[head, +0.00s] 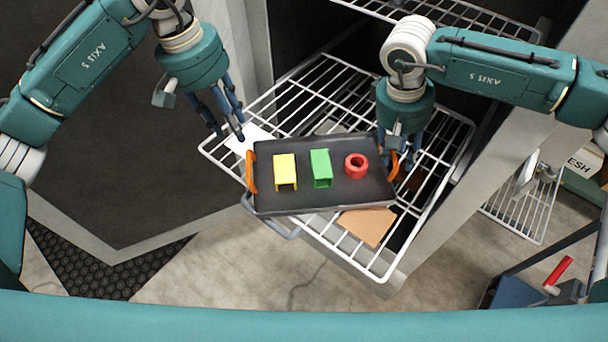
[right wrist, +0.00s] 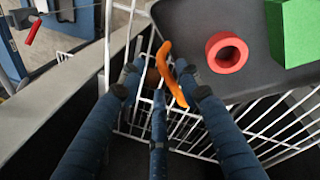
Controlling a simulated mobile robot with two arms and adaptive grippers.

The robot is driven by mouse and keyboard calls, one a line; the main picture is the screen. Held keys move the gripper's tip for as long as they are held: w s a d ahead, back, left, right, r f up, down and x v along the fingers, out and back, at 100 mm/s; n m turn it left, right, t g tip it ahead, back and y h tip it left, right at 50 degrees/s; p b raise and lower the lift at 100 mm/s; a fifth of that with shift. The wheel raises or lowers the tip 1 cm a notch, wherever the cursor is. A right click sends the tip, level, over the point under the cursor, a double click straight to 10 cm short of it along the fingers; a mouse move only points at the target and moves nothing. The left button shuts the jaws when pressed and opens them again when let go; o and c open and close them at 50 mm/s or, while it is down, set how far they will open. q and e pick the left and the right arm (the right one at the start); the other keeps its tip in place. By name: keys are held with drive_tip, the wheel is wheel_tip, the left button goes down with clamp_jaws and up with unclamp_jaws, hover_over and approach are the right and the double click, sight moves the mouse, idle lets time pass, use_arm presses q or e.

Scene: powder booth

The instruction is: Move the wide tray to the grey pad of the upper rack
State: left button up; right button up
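The wide tray (head: 325,203) is dark with an orange handle at each end. It carries a yellow part (head: 285,170), a green part (head: 321,168) and a red ring (head: 356,166). It lies over a white wire rack (head: 305,85), overhanging its near left edge. My left gripper (head: 228,132) is open and empty, just above and left of the left handle (head: 252,172). My right gripper (right wrist: 160,80) has its fingers spread around the right handle (right wrist: 170,75), apparently not closed on it. A greyish patch (head: 335,127) shows partly behind the tray; I cannot tell whether it is the grey pad.
A white pad (head: 252,136) and a tan pad (head: 367,227) show beside the tray. Another wire rack (head: 450,14) is higher at the back. A pale post (head: 470,190) stands right of the rack. A blue item with a red handle (head: 558,271) is at lower right.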

wheel_tip(320, 180, up, 9)
drive_tip(key=a, duration=0.1)
drive_tip(key=shift+s+a, duration=0.15)
drive_tip(key=shift+a, duration=0.25)
drive_tip(key=shift+d+f, duration=0.1)
